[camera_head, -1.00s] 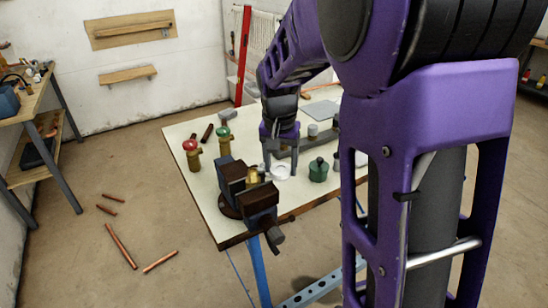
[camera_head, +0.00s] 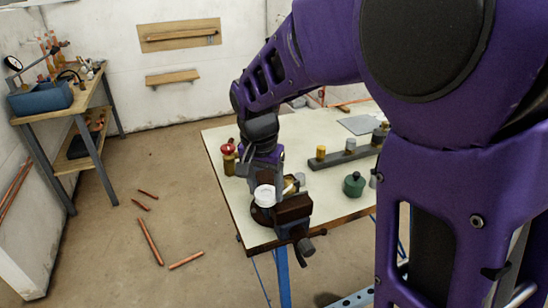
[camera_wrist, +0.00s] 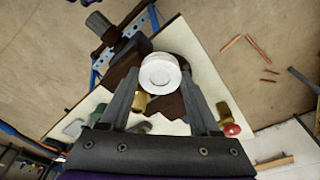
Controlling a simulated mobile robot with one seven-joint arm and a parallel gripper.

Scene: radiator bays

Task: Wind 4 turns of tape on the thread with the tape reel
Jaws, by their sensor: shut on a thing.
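My gripper (camera_head: 263,182) is shut on the white tape reel (camera_head: 265,195), which sits between the two fingertips in the wrist view (camera_wrist: 160,73). The reel is at the dark vise (camera_head: 292,211), in front of its jaws in the head view. A brass fitting (camera_head: 289,187) stands at the vise, partly hidden behind my gripper and the reel; its brass also shows below the reel in the wrist view (camera_wrist: 140,102). I cannot make out its thread, nor whether the reel or any tape touches it.
A red-topped brass valve (camera_head: 228,155) stands left of my gripper. A green valve (camera_head: 354,184) and a grey bar with brass fittings (camera_head: 345,155) lie to the right on the pale tabletop (camera_head: 330,190). Copper pipes (camera_head: 150,240) lie on the floor.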

